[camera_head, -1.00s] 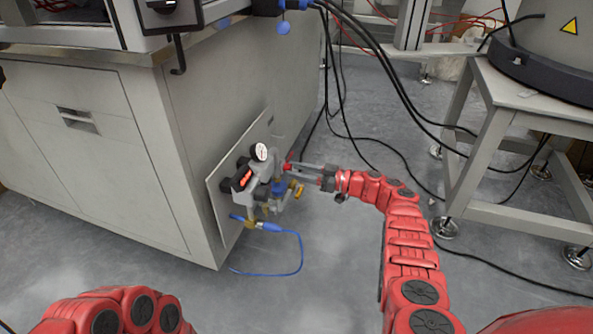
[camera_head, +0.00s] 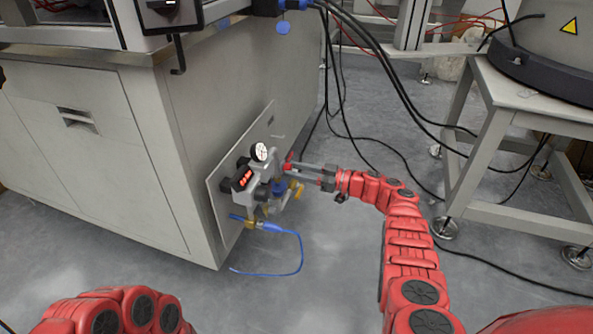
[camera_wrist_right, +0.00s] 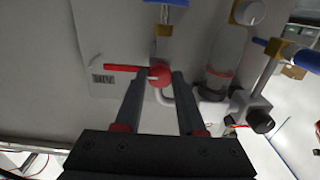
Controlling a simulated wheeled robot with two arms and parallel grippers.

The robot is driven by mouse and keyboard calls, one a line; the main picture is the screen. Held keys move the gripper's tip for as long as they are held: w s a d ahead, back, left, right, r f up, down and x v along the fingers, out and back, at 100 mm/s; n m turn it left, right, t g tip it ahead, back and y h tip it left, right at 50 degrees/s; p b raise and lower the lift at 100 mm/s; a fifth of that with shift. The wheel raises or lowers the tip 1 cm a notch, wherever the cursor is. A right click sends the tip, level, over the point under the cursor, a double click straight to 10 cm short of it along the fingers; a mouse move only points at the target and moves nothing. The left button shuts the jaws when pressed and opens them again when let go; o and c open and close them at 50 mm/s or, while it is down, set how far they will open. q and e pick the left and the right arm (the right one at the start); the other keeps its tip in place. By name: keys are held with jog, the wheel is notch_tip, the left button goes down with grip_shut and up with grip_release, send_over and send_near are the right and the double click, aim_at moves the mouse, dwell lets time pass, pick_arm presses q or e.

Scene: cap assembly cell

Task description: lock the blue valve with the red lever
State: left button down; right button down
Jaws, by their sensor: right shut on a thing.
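The red lever (camera_head: 288,163) is at the panel's fittings in the head view. In the right wrist view the red lever (camera_wrist_right: 122,67) shows a round red hub with a thin arm pointing left. My right gripper (camera_head: 292,170) reaches in from the right and is shut on the lever. Its two fingers (camera_wrist_right: 160,76) stand on either side of the round hub. A blue valve part (camera_head: 278,187) sits just below the fingers, partly hidden by fittings. My left arm shows at the bottom left, but its gripper is out of view.
A blue hose (camera_head: 299,258) loops below. A grey stand (camera_head: 490,135) is at the right. Black cables hang behind my gripper; floor in front is clear.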

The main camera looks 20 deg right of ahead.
jog(key=shift+m, duration=0.3)
jog(key=shift+r+m, duration=0.1)
jog(key=shift+m, duration=3.2)
jog(key=c, duration=0.5)
grip_release()
